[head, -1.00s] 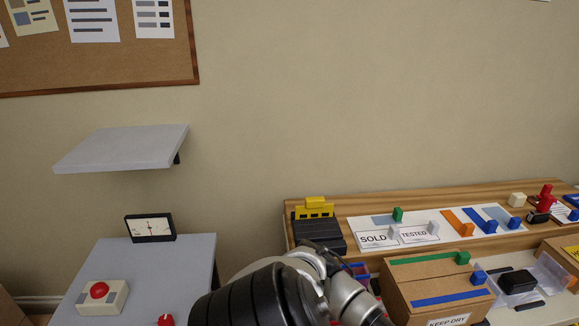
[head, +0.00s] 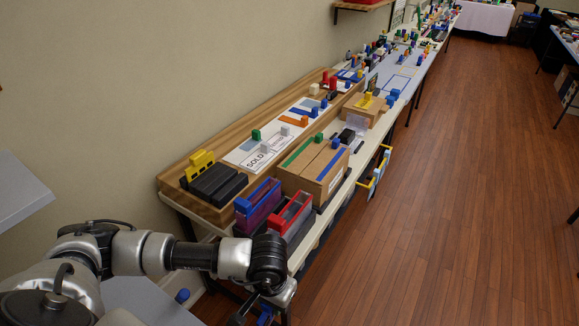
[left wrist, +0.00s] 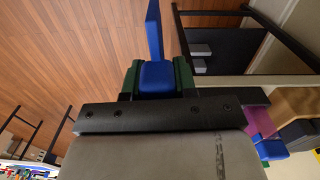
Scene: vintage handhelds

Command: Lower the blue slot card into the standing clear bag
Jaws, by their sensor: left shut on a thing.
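My left gripper (head: 262,314) is low at the bottom of the head view, in front of the near end of the long table. In the left wrist view its green-padded fingers (left wrist: 157,78) are shut on the blue slot card (left wrist: 155,40), which sticks out beyond them over the floor. In the head view only a bit of blue (head: 265,319) shows at the jaws. Two clear-sided upright holders stand on the table above the gripper, one blue-rimmed with purple (head: 258,206) and one red-rimmed (head: 291,215). I cannot tell which is the bag. My right gripper is out of view.
A cardboard box (head: 313,168) with green and blue strips stands behind the holders. A grey shelf (head: 18,192) juts out at left. The wood floor (head: 440,220) at right is open.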

